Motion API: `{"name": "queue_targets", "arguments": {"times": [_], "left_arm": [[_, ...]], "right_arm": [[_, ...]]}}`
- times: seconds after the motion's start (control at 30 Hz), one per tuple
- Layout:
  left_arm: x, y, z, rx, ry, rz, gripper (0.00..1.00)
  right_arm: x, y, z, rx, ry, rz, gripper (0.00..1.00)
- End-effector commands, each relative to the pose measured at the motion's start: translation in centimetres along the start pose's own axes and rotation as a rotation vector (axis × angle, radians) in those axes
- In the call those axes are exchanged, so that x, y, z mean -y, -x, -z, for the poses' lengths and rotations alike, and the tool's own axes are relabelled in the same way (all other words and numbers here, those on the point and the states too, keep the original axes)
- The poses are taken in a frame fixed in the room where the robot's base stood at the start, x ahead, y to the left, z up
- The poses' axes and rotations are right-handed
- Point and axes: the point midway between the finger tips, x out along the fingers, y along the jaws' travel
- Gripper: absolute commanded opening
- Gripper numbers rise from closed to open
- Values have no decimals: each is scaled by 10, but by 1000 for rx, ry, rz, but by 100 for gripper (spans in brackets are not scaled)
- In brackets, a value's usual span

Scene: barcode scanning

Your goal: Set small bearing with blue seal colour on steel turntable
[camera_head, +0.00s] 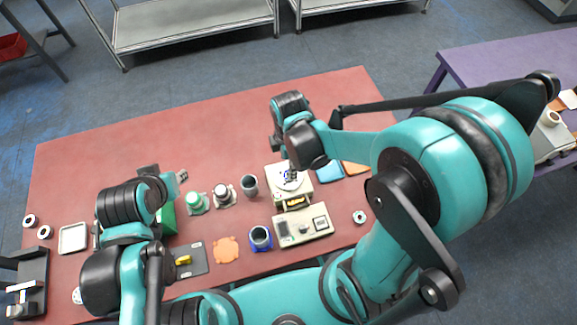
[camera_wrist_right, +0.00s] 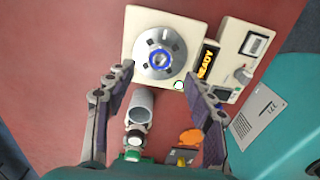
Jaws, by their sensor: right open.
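A small ring with a blue seal (camera_wrist_right: 160,60) lies flat at the middle of the round steel turntable (camera_wrist_right: 179,45) in the right wrist view. The turntable is on a cream base, and it also shows in the head view (camera_head: 286,184), partly covered by my right gripper. My right gripper (camera_wrist_right: 159,74) is open, its two fingers apart on either side of the turntable's near part, with nothing between them. In the head view it (camera_head: 291,175) hangs over the turntable. My left gripper (camera_head: 183,176) is over the left half of the table; its jaws are too small to read.
A scanner unit (camera_head: 303,226) with a display reading READY adjoins the turntable. A grey cup (camera_head: 249,186), a blue-based cup (camera_head: 260,238) and an orange fixture (camera_head: 226,250) stand nearby. Loose rings (camera_head: 29,221) lie at far left, another (camera_head: 360,217) at right. The table's back is clear.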

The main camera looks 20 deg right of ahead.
Motion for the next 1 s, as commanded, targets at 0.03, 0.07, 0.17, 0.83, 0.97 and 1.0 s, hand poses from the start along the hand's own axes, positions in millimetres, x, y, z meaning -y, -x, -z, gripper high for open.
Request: {"name": "queue_targets", "arguments": {"times": [0.03,0.07,0.17,0.83,0.97,1.0], "left_arm": [[0,7,5,0,0,0,31],[0,9,6,0,0,0,31],[0,14,10,0,0,0,31],[0,18,13,0,0,0,31],[0,18,13,0,0,0,31],[0,18,13,0,0,0,31]], "right_arm": [[1,16,0,0,0,0,54],[0,23,0,0,0,0,54],[0,41,0,0,0,0,54],[26,133,-46,-227,-1044,-369,54],[34,146,-57,-358,-1332,-450,54],[35,148,-60,-392,-1395,-466,54]]}}
